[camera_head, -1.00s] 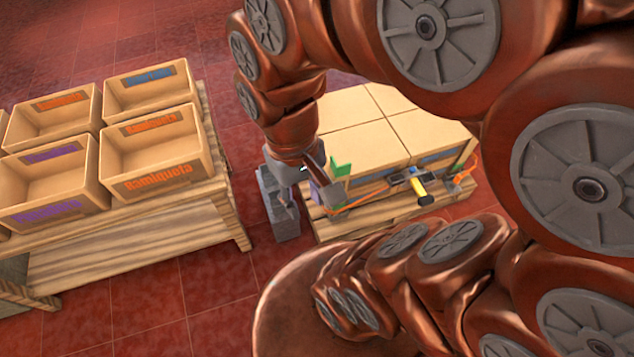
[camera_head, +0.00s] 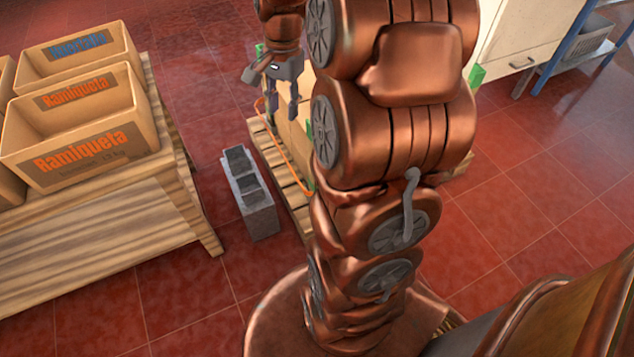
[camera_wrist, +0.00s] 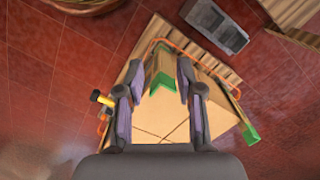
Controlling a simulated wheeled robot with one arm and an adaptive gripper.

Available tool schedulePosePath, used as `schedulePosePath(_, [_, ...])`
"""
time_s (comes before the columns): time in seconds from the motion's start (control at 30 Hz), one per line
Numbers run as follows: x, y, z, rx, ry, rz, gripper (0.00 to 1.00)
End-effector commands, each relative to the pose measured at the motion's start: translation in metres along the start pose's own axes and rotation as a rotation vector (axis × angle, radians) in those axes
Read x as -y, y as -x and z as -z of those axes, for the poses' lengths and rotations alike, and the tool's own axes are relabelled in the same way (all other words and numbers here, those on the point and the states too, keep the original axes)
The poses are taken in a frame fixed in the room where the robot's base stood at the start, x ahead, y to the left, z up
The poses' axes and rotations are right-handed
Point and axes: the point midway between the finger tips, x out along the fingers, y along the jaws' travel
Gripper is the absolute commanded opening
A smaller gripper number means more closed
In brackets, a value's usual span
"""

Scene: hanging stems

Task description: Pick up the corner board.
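Green corner boards stand at corners of the box stack on a pallet. In the wrist view one corner board (camera_wrist: 160,80) shows between the spread fingers of my gripper (camera_wrist: 160,66), with a gap on both sides. A second green board (camera_wrist: 250,132) is at the right. In the head view my gripper (camera_head: 281,106) hangs at the left side of the load, fingers down and apart. Green boards show at the near edge (camera_head: 309,128), behind the gripper (camera_head: 259,49) and right of my arm (camera_head: 475,75). My arm hides most of the load.
A grey concrete block (camera_head: 249,193) stands beside the pallet (camera_head: 285,185). An orange strap (camera_head: 283,158) runs along the load. A wooden table (camera_head: 110,225) with crates (camera_head: 85,130) is at the left. A yellow-handled tool (camera_wrist: 103,98) lies left of my gripper.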

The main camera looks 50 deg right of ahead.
Motion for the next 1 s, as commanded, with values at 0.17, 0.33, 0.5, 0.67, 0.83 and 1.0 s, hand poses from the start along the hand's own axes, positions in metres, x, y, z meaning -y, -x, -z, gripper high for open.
schedulePosePath(0.17, [-0.001,-0.066,0.068,0.002,-0.237,0.027,0.36])
schedulePosePath(0.33, [-0.01,-0.108,0.123,0.002,-0.439,0.05,0.36])
schedulePosePath(0.5, [-0.02,-0.133,0.158,0.003,-0.57,0.064,0.36])
schedulePosePath(0.67, [-0.024,-0.142,0.171,0.002,-0.621,0.069,0.36])
schedulePosePath(0.83, [-0.024,-0.157,0.171,0.004,-0.625,0.067,0.36])
schedulePosePath(1.0, [-0.022,-0.168,0.171,0.004,-0.624,0.067,0.36])
